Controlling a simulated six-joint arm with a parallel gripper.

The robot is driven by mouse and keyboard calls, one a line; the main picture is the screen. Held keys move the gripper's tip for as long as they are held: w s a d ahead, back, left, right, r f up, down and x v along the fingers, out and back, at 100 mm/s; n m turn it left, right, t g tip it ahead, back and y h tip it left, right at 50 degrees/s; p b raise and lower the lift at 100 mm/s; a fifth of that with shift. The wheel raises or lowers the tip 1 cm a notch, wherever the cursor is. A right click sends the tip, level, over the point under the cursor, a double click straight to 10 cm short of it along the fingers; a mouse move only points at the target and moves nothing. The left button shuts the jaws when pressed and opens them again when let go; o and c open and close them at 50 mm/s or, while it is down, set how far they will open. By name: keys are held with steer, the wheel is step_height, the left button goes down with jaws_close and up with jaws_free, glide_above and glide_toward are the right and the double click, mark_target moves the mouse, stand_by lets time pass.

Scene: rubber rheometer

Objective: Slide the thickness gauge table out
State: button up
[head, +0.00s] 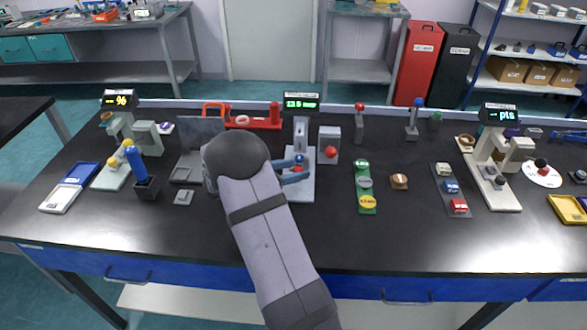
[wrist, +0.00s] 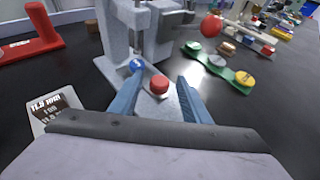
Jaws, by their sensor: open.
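The thickness gauge (head: 301,135) is a pale grey stand under a green-lit display (head: 300,101), near the middle of the bench. In the wrist view its upright (wrist: 114,32) rises at the upper left. A red knob (wrist: 160,84) sits low at its front, with a blue disc (wrist: 137,65) just behind and left. I take the knob to be on the gauge table, whose edges I cannot make out. My gripper (wrist: 162,78) is open, its blue fingers either side of the red knob with gaps visible. In the head view my gripper (head: 297,170) reaches the gauge from the left.
A grey block with a red ball (head: 331,152) stands close right of the gauge. A green strip with round pads (head: 365,187) lies further right. A red stand (wrist: 30,32) and a printed card (wrist: 58,108) are on the left. Bare black bench lies in front.

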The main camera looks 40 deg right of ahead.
jaws_close()
steer(key=s+a, duration=0.7)
steer(key=shift+s+a, duration=0.35)
steer(key=shift+a, duration=0.05)
steer(key=shift+s+f, duration=0.15)
steer(key=shift+s, duration=0.05)
steer(key=shift+c, duration=1.5)
jaws_free()
steer(key=o, duration=0.3)
steer(key=shift+s+a, duration=0.1)
steer(key=shift+a, duration=0.1)
steer(key=shift+d, duration=0.1)
